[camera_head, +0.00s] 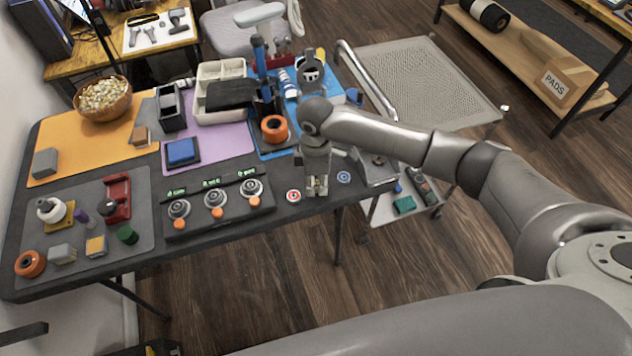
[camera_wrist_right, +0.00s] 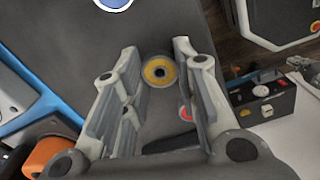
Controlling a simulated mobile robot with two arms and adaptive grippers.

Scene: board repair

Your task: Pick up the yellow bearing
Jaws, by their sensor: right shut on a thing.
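The yellow bearing (camera_wrist_right: 158,72) is a round yellow ring with a grey centre, in the right wrist view between the tips of my right gripper (camera_wrist_right: 157,80). The fingers are closed on its two sides. In the head view my right gripper (camera_head: 317,188) points down at the table's front edge, between a red-ringed disc (camera_head: 293,196) and a blue-ringed disc (camera_head: 344,177). The fingers mostly hide the bearing there. I cannot tell whether it touches the table.
A black panel with three round fixtures (camera_head: 215,199) lies left of my right gripper. An orange ring (camera_head: 274,128) and a cream bin (camera_head: 220,72) are behind it. A grey mat (camera_head: 140,240) at the left holds several parts. Wood floor lies in front.

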